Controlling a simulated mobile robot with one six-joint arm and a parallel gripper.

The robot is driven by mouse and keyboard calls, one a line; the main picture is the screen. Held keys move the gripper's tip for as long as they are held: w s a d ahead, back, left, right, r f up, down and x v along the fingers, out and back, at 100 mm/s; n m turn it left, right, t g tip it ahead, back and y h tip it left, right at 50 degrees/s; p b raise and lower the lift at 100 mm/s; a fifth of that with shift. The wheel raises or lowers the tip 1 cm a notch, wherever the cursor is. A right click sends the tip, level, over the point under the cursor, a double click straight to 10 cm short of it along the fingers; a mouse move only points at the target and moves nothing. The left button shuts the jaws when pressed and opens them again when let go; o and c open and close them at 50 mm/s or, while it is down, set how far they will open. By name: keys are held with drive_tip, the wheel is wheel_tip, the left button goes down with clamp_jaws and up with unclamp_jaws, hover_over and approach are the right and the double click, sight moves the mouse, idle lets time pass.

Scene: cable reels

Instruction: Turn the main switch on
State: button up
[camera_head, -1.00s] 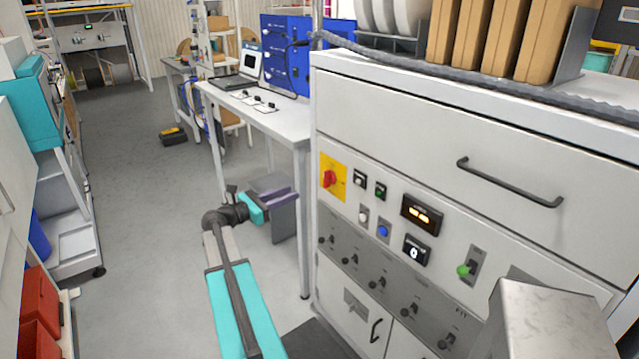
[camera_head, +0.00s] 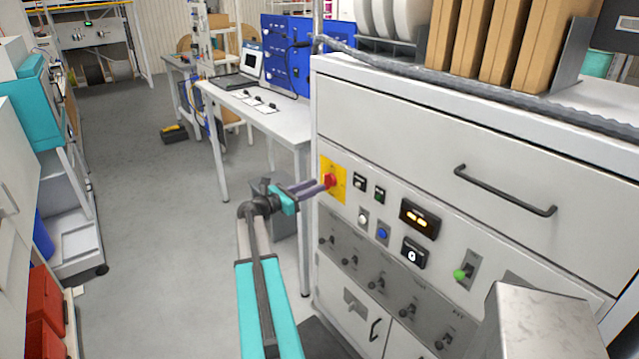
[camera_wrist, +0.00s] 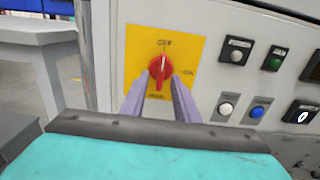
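The main switch is a red rotary knob (camera_head: 330,181) on a yellow plate (camera_head: 340,169) at the upper left of the grey cabinet front. In the wrist view the red knob (camera_wrist: 159,69) stands upright, its handle pointing up toward the "OFF" label; an "ON" label is at its right. My gripper (camera_head: 325,186) is at the knob. In the wrist view my gripper's two purple fingers (camera_wrist: 159,88) are apart, one on each side of the knob's lower part. I cannot tell whether they touch it.
Right of the switch are white, green and blue buttons (camera_head: 383,231), displays (camera_head: 420,217) and a green-tipped lever (camera_head: 461,275). A row of toggles (camera_head: 376,284) is below. A white table (camera_head: 260,115) stands to the left. The floor (camera_head: 140,240) left of my arm is clear.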

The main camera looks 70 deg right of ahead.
sight(328, 181)
drive_tip(key=shift+p+x, duration=0.35)
drive_tip(key=shift+x, duration=1.25)
drive_tip(key=shift+c, duration=0.3)
clamp_jaws()
drive_tip(key=shift+a, duration=0.15)
